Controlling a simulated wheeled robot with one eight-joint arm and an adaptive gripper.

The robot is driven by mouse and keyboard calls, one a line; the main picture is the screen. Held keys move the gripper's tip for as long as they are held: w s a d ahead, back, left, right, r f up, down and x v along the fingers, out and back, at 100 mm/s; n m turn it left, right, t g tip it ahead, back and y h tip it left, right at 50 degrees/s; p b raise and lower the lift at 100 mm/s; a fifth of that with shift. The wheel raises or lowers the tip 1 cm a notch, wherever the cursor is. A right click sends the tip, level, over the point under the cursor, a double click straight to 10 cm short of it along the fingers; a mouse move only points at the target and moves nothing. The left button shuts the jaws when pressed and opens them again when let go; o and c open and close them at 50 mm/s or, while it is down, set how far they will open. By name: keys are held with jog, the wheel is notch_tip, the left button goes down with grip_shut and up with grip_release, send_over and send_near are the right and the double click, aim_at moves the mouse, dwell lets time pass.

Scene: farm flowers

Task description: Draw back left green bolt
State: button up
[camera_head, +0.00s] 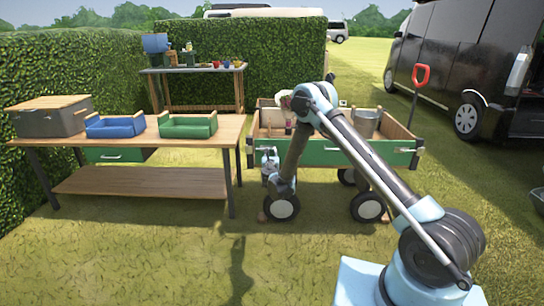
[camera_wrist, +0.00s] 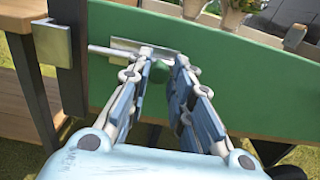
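The bolt (camera_wrist: 105,50) is a thin metal rod on a pale plate, fixed to the cart's green side panel (camera_wrist: 230,85). Its left end reaches the dark corner post (camera_wrist: 66,75); I cannot tell whether it enters it. A small green knob (camera_wrist: 158,72) shows just below the plate. My gripper (camera_wrist: 164,58) is open, with one finger on each side of the knob. The left fingertip overlaps the plate, and contact is unclear. In the head view my gripper (camera_head: 268,163) is at the left end of the cart's green panel (camera_head: 340,157).
A metal bracket (camera_wrist: 54,45) sits on the post. A wooden table (camera_head: 228,130) with a blue tray (camera_head: 115,133) and a green tray (camera_head: 188,131) stands close on the left. The cart holds a bucket (camera_head: 366,123) and potted flowers. Open grass lies in front.

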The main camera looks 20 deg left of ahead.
jog(key=o, duration=0.4)
jog(key=shift+w+d, duration=0.2)
jog(key=shift+d, duration=0.1)
jog(key=shift+c, duration=0.2)
jog(key=shift+s+a, duration=0.1)
jog(key=shift+s, duration=0.1)
jog(key=v, duration=0.7)
jog(key=shift+s, duration=0.1)
